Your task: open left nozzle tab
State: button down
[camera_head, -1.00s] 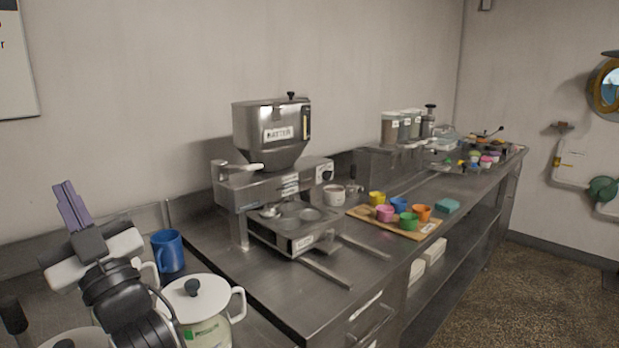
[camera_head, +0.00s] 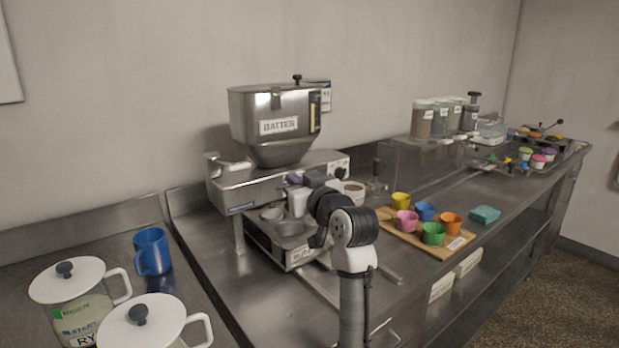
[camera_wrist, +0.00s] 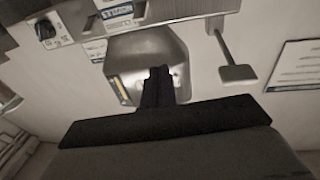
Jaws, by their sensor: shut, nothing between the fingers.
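The steel batter machine has a hopper (camera_head: 276,126) labelled BATTER above a box-shaped body (camera_head: 240,192). My gripper (camera_head: 294,180) is at the front of the machine body, above the muffin tin (camera_head: 291,228). My arm covers part of the machine front, so I cannot make out the left nozzle tab in the head view. In the wrist view the machine appears upside down, with a label (camera_wrist: 117,13) on its front panel, a black knob (camera_wrist: 45,30) and a side lever (camera_wrist: 237,72). My dark fingers (camera_wrist: 157,78) are together and empty, in front of the hopper (camera_wrist: 150,52).
A board (camera_head: 455,243) with several coloured cups lies to the right on the counter. White-lidded jugs (camera_head: 68,282) and a blue mug (camera_head: 152,252) stand at the left. Ingredient containers (camera_head: 424,119) stand on a raised shelf further back.

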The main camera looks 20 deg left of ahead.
jog(key=w+d+g, duration=0.1)
jog(key=w+d+n+g, duration=0.1)
jog(key=shift+w+d+r+y, duration=0.1)
jog(key=shift+d+r+y, duration=0.2)
jog(key=shift+r, duration=0.1)
jog(key=p+x, duration=0.4)
jog(key=x, duration=0.6)
jog(key=shift+a, duration=0.2)
jog(key=f, duration=0.1)
jog(key=s+d+f, duration=0.1)
jog(key=f, duration=0.1)
jog(key=shift+d+p, duration=0.25)
jog(key=shift+p, duration=0.15)
jog(key=shift+s+d+f, duration=0.1)
jog(key=shift+f, duration=0.3)
